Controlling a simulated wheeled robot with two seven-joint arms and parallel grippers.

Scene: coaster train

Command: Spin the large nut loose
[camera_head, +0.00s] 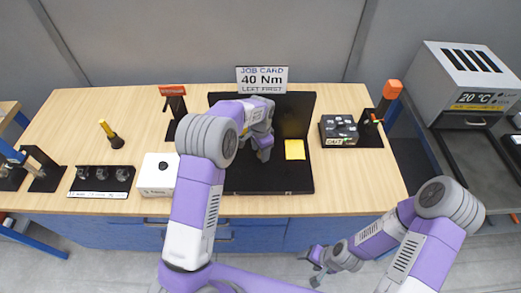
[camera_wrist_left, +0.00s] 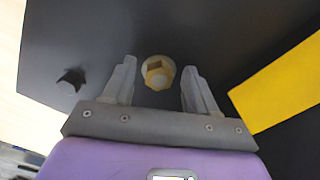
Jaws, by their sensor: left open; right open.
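The large nut (camera_wrist_left: 158,74) is a brass-coloured hexagon on a pale round washer, set in a black panel (camera_wrist_left: 110,25). In the left wrist view it lies just beyond and between the two fingertips of my left gripper (camera_wrist_left: 157,82), which is open and not visibly touching it. In the head view my left gripper (camera_head: 262,148) is in front of the black stand (camera_head: 300,115), and the nut is hidden behind my arm. My right gripper (camera_head: 316,268) is open and empty, low in front of the table's front edge.
A yellow note (camera_head: 295,149) is on the black stand; it also shows in the wrist view (camera_wrist_left: 285,85). A small dark star-shaped knob (camera_wrist_left: 72,77) is left of the nut. A white box (camera_head: 157,174), a socket rack (camera_head: 101,181) and a black tray (camera_head: 362,142) stand on the table (camera_head: 60,125).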

